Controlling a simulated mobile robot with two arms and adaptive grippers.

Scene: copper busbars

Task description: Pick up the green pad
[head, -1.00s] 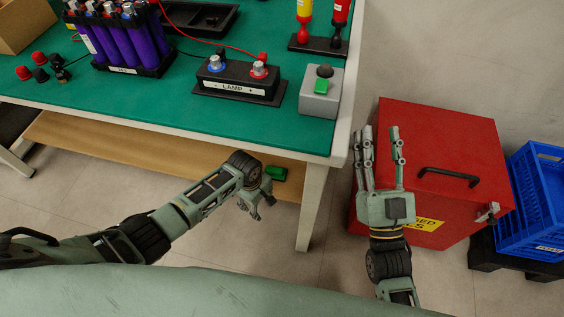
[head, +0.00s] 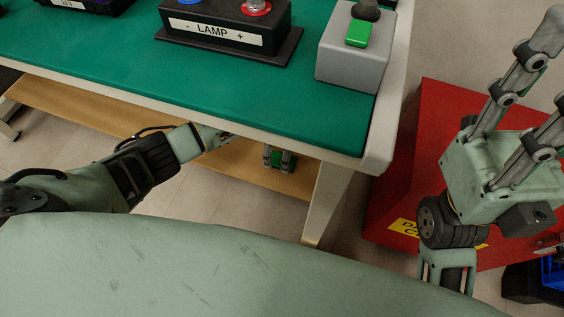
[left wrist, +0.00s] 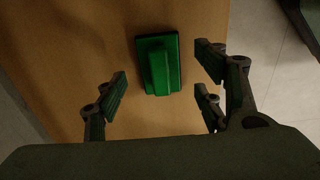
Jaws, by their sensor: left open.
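The green pad (left wrist: 158,64) is a dark green block with a raised middle, lying on the wooden lower shelf under the table. In the head view, the pad (head: 276,158) shows only in part behind my fingers. My left gripper (head: 279,160) reaches under the tabletop and is open. In the left wrist view, the left gripper's (left wrist: 163,88) fingers are spread to both sides of the pad, with gaps between. My right gripper (head: 545,75) is raised at the right, open and empty, its fingers partly cut off by the frame.
The green tabletop (head: 200,90) with its pale edge is above my left forearm. On it stand the lamp block (head: 225,30) and a grey box with a green button (head: 352,55). A table leg (head: 325,200) is just right of the pad. A red cabinet (head: 400,190) stands at the right.

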